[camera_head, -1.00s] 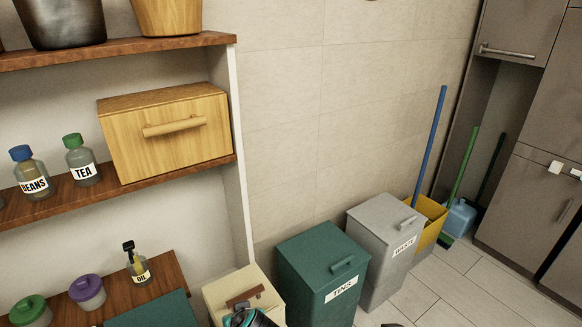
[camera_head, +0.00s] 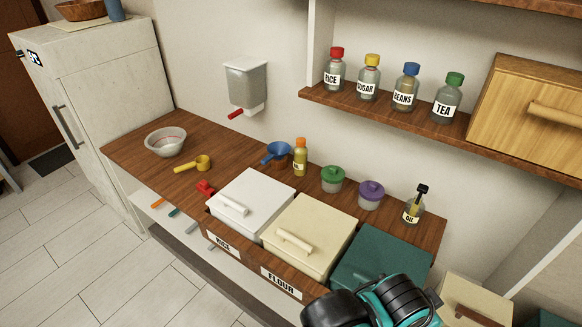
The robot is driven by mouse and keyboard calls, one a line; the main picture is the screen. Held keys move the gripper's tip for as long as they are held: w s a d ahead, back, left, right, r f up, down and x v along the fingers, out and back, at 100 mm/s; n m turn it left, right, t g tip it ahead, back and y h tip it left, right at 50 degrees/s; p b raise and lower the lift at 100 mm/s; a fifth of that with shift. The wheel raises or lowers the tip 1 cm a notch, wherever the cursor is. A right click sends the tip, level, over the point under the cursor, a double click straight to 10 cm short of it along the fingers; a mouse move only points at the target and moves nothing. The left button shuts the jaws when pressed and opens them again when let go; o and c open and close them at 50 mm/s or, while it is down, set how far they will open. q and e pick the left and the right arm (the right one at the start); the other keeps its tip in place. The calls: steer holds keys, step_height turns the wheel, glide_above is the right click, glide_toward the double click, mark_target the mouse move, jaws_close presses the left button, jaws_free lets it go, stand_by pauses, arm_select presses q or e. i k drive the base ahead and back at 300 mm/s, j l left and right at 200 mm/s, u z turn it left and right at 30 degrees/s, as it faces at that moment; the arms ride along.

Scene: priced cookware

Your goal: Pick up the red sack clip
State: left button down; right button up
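A small red clip (camera_head: 205,187) lies on the wooden counter (camera_head: 225,160), just left of the white lidded bin (camera_head: 262,187) and near the counter's front edge. It looks small and its exact shape is hard to make out. Nothing is touching it that I can see. A black and teal part of one of my arms shows at the bottom right, in front of the green bin. Neither gripper's fingers are in view.
A yellow scoop (camera_head: 192,164) and a bowl (camera_head: 166,142) lie left of the clip. A dispenser (camera_head: 247,84) with a red lever hangs above. A cream flour bin (camera_head: 318,222) and a green bin (camera_head: 385,255) stand to the right. Jars line the shelf (camera_head: 400,110).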

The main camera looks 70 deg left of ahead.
mark_target(202, 187)
steer(key=u, duration=3.05)
steer(key=z, duration=0.7)
steer(key=i+j+z, duration=0.3)
steer(key=j+z, duration=0.3)
steer(key=i+j+z, duration=0.1)
steer(key=j+z, duration=0.15)
steer(key=j, duration=0.25)
steer(key=i+j, duration=0.1)
steer(key=j, duration=0.3)
steer(key=j+z, duration=0.1)
steer(key=j, duration=0.3)
steer(key=i+j, duration=0.15)
steer(key=j, duration=0.3)
